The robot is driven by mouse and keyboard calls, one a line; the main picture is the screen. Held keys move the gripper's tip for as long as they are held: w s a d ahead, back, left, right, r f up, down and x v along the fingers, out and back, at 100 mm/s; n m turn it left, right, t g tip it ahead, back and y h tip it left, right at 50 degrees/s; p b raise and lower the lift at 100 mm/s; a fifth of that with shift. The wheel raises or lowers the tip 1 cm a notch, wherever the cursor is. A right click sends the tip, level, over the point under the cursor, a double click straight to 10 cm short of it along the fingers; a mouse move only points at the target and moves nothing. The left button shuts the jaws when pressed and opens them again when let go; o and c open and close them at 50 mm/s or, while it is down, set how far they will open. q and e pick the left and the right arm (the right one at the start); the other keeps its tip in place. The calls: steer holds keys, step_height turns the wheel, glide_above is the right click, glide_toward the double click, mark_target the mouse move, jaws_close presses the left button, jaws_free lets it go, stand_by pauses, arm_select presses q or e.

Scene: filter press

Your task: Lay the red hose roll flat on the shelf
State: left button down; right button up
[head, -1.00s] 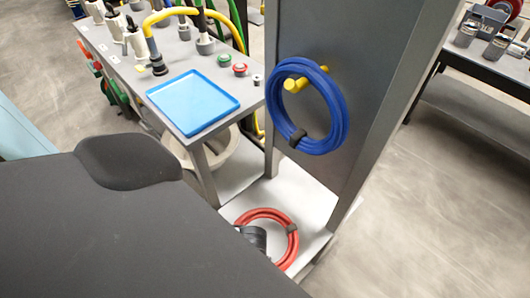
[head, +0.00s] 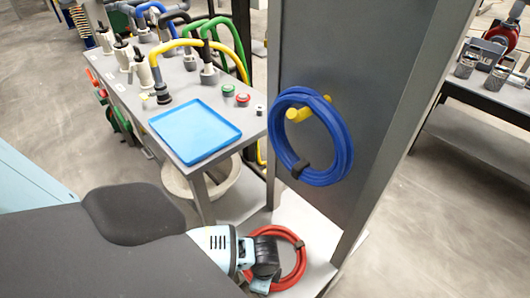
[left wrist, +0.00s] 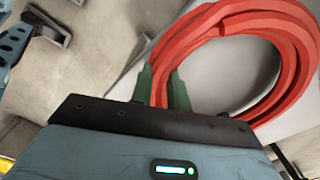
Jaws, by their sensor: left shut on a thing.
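The red hose roll (head: 301,262) is low at the foot of the grey upright panel in the head view, over the pale shelf (head: 290,212). It has a dark band on its far side. My left gripper (head: 262,276) is shut on the roll's near side. In the left wrist view, the green fingertips (left wrist: 163,90) pinch one side of the red roll (left wrist: 258,18), and the pale shelf (left wrist: 228,75) shows through its ring. The roll looks close to level, but I cannot tell whether it touches the shelf. My right gripper is not in view.
A blue hose roll (head: 344,150) hangs on a yellow peg (head: 298,115) on the panel (head: 345,60) above. A bench with a blue tray (head: 195,131) stands to the left, with a pale basin (head: 222,185) beneath it.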

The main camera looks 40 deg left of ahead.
arm_select(q)
steer(key=shift+w+f, duration=0.1)
steer(key=shift+f, duration=0.05)
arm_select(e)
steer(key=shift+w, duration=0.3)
arm_select(q)
steer(key=shift+f, duration=0.1)
steer(key=c, duration=1.5)
jaws_free()
steer(key=shift+o, duration=0.8)
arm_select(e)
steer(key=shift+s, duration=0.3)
